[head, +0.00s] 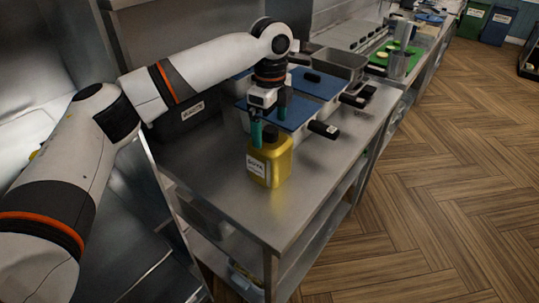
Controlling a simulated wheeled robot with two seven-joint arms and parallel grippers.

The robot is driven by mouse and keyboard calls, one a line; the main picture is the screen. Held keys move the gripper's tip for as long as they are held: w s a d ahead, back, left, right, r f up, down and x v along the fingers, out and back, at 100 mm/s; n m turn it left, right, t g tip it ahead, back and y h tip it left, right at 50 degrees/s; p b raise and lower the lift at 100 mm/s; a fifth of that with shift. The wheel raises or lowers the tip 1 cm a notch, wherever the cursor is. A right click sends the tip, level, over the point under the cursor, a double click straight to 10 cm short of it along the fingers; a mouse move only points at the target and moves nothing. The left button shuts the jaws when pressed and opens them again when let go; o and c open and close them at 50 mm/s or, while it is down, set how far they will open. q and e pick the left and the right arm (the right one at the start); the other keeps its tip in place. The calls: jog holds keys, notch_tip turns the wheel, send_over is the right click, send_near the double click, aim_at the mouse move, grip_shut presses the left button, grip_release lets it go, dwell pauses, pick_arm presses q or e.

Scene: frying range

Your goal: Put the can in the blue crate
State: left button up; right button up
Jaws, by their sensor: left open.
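The can is a yellow jerrycan-shaped container (270,163) with a dark cap and a white label. It stands upright near the front of the steel counter. My left gripper (270,119) is open and points down at the can's top. One teal finger is close beside the cap and the other is farther back to the right. I cannot tell whether either touches the can. I cannot make out a blue crate for certain; a blue bin (497,26) stands on the floor at the far right. My right gripper is not in view.
A dark labelled box (187,117) stands at the back left. The steel counter (222,180) is bare left of the can. A green bin (474,20) stands far off. The wooden floor (430,190) is clear.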

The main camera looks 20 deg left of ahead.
aim_at(271, 143)
pick_arm(q)
jog(key=shift+s+d+f+p, duration=0.1)
jog(key=shift+f+p, duration=0.15)
jog(key=shift+f, duration=1.3)
jog(key=shift+s+d+f+p, duration=0.1)
jog(key=shift+f+p, duration=0.1)
jog(key=shift+f, duration=1.3)
jog(key=shift+w+r, duration=0.1)
jog(key=shift+r, duration=0.05)
jog(key=c, duration=0.9)
